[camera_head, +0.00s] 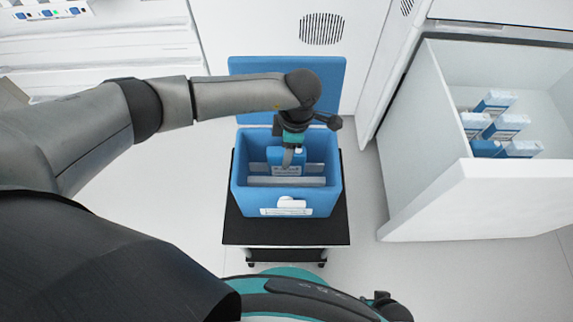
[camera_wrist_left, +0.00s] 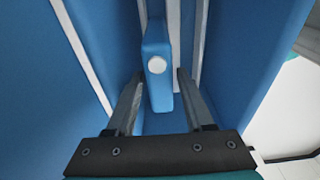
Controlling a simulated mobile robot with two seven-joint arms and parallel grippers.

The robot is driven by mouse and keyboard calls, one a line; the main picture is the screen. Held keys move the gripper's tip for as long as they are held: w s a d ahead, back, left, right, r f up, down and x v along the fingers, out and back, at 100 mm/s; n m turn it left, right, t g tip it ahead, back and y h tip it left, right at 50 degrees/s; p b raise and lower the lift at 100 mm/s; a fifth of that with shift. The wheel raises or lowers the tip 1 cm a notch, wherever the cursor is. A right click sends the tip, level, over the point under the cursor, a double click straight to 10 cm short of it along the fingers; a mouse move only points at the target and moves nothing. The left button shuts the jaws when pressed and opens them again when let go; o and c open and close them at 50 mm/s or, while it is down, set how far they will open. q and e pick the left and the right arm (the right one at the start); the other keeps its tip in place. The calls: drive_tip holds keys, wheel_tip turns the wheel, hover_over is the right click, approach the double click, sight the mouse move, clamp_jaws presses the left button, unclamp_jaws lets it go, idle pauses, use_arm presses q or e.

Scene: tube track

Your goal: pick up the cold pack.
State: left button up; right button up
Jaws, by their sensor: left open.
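A blue cold pack (camera_head: 280,157) with a pale label stands in the open blue cooler box (camera_head: 241,200). In the left wrist view the cold pack (camera_wrist_left: 157,85) is a narrow blue block with a round white cap, seen from above. My left gripper (camera_head: 291,154) reaches down into the box over the pack. In the wrist view its open fingers (camera_wrist_left: 160,77) lie one on each side of the pack, with small gaps visible on both sides. The pack's lower part is hidden. My right gripper is not in view.
The box stands on a small black-topped cart (camera_head: 285,233), its blue lid (camera_head: 243,67) open behind. White strips or dividers (camera_wrist_left: 201,40) flank the pack. An open white drawer (camera_head: 430,150) at right holds several blue-and-white packs (camera_head: 505,127). White counters are at upper left.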

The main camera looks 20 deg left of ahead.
use_arm(q)
drive_tip(key=shift+f, duration=0.4)
idle(0.5)
clamp_jaws()
idle(0.4)
